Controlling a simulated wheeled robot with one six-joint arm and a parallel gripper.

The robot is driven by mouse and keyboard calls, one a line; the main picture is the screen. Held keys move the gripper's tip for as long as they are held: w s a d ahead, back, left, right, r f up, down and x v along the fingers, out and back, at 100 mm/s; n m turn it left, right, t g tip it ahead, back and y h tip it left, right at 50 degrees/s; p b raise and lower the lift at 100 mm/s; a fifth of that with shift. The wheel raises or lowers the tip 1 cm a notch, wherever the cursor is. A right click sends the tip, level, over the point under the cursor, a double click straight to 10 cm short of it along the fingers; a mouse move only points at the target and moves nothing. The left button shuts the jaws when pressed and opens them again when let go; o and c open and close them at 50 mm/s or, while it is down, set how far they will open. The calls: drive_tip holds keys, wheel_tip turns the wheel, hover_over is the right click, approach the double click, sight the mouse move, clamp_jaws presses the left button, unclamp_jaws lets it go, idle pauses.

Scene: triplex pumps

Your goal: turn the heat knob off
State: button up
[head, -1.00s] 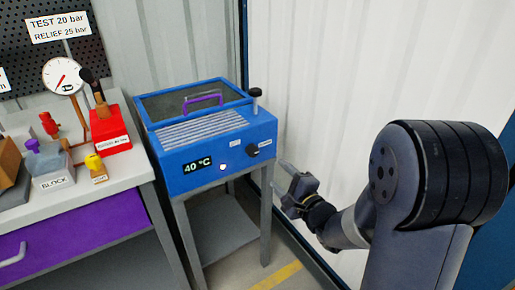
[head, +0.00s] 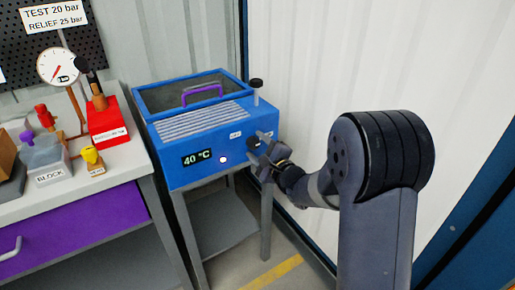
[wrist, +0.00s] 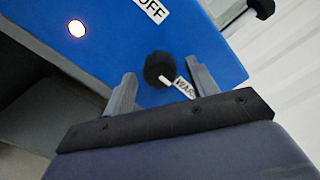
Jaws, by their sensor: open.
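The blue heater box (head: 205,150) stands on a grey stand, its display reading 40 °C. Its black heat knob (wrist: 157,67) is on the front face; a white pointer mark on it points to the WARM label (wrist: 184,87). The OFF label (wrist: 153,9) is further up in the wrist view. In the head view the knob (head: 254,142) is partly covered by my gripper (head: 264,147). My gripper (wrist: 161,72) is open, with the knob between its fingertips in the wrist view. I cannot tell whether either finger touches it.
A round light (head: 223,160) glows on the box front. A purple handle (head: 202,93) is on the lid and a black-topped post (head: 256,88) stands at the back right. A bench (head: 120,165) with a gauge and fittings is at left. A pale corrugated wall (head: 350,60) is at right.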

drive_tip(key=shift+a, duration=0.1)
drive_tip(key=shift+c, duration=0.2)
drive_tip(key=c, duration=0.9)
